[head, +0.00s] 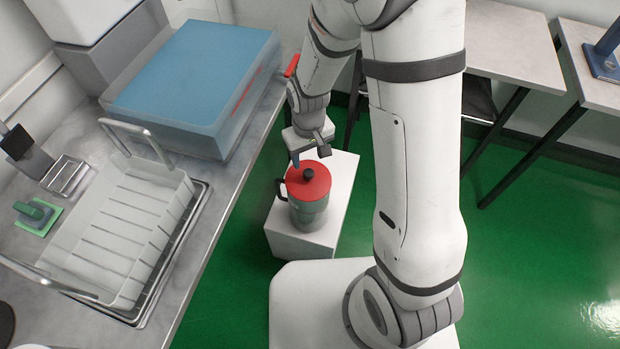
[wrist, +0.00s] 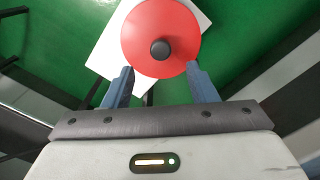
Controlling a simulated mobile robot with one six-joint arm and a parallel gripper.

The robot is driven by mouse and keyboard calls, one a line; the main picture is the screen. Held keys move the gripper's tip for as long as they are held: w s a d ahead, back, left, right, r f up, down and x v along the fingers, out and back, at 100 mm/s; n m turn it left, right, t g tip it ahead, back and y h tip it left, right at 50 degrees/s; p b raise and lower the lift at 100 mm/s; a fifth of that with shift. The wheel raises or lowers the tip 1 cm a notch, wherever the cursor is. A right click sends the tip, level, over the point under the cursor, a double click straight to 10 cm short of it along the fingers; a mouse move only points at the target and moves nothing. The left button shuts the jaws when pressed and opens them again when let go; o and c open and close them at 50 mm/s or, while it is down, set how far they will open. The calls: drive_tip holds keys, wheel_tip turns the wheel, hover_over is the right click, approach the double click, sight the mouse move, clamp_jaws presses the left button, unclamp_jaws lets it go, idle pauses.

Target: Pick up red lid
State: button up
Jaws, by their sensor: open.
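The red lid (head: 323,182) is round with a dark knob in its middle. It sits on top of a grey-green mug (head: 308,213) with a dark handle, which stands on a white block (head: 335,217). My gripper (head: 310,160) is just above and behind the lid in the head view. In the wrist view the lid (wrist: 161,30) lies ahead of the two blue fingers of my gripper (wrist: 158,80). The fingers are spread apart, with nothing between them. The mug is hidden under the lid in the wrist view.
On the metal counter at left are a white basket (head: 125,222), a blue-topped box (head: 195,75) and a green sponge (head: 38,216). A grey table (head: 510,45) stands behind my arm. Green floor (head: 530,235) at right is open.

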sight(309, 173)
wheel_tip(309, 173, down, 8)
drive_tip(key=shift+s+f+b, duration=0.1)
drive_tip(key=shift+s+b, duration=0.05)
drive_tip(key=shift+b, duration=0.7)
clamp_jaws()
wheel_tip(309, 173, up, 10)
drive_tip(key=shift+f+p, duration=0.1)
drive_tip(key=shift+p, duration=0.9)
drive_tip(key=shift+g, duration=0.4)
drive_tip(key=shift+s+f+b, duration=0.1)
drive_tip(key=shift+f+b, duration=2.5)
drive_tip(key=shift+f, duration=1.45)
drive_tip(key=shift+f+b, duration=0.75)
drive_tip(key=shift+f, duration=0.25)
unclamp_jaws()
drive_tip(key=shift+r, duration=0.1)
